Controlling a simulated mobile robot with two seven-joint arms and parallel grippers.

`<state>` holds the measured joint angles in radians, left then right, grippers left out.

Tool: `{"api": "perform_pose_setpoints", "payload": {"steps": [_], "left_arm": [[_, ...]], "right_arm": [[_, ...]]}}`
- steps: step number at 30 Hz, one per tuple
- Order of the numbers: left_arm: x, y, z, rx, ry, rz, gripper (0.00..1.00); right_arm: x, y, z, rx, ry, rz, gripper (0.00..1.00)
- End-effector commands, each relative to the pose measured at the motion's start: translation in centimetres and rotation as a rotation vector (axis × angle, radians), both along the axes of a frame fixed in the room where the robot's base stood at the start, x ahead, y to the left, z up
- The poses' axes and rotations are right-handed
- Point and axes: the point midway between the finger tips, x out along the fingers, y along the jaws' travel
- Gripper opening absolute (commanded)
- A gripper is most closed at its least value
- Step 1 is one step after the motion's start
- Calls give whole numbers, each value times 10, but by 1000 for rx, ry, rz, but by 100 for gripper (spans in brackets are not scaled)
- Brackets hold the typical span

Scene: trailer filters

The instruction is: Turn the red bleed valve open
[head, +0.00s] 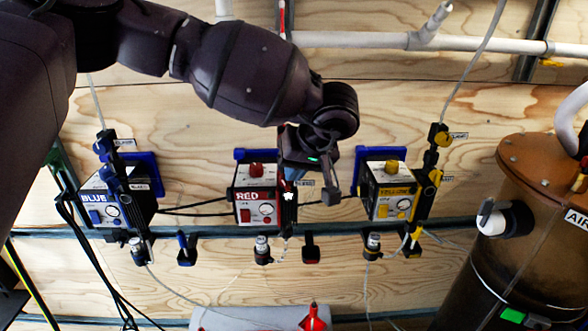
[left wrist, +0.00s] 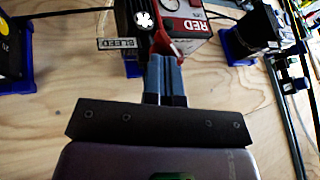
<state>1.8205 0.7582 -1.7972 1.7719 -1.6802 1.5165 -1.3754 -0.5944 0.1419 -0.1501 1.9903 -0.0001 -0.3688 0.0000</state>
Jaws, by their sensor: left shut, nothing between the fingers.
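The red unit (head: 257,195), labelled RED, is mounted on the plywood wall. It also shows upside down in the left wrist view (left wrist: 186,22). A red lever-like part (left wrist: 160,42) sits at its side, next to a BLEED tag (left wrist: 117,43) and a white clover-shaped knob (left wrist: 147,20). My left gripper (left wrist: 166,62) is shut and empty. Its fingertips are right at the red part; whether they touch it I cannot tell. In the head view the gripper (head: 305,155) is at the unit's right side and partly hides it. My right gripper is not in view.
The blue unit (head: 110,203) is to the left and the yellow unit (head: 395,190) to the right. A brown tank (head: 535,220) stands at far right. White pipe (head: 350,40) runs along the top. Hoses and fittings hang below the units.

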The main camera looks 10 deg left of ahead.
Motion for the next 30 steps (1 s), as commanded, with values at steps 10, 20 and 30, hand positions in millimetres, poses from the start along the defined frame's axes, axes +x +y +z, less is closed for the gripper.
{"api": "perform_pose_setpoints", "payload": {"steps": [10,20,30], "left_arm": [[-2,9,3,0,1,1,0],[-3,11,4,1,0,-1,0],[-3,12,3,0,0,-1,0]], "right_arm": [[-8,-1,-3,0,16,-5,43],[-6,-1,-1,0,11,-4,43],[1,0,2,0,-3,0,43]]}}
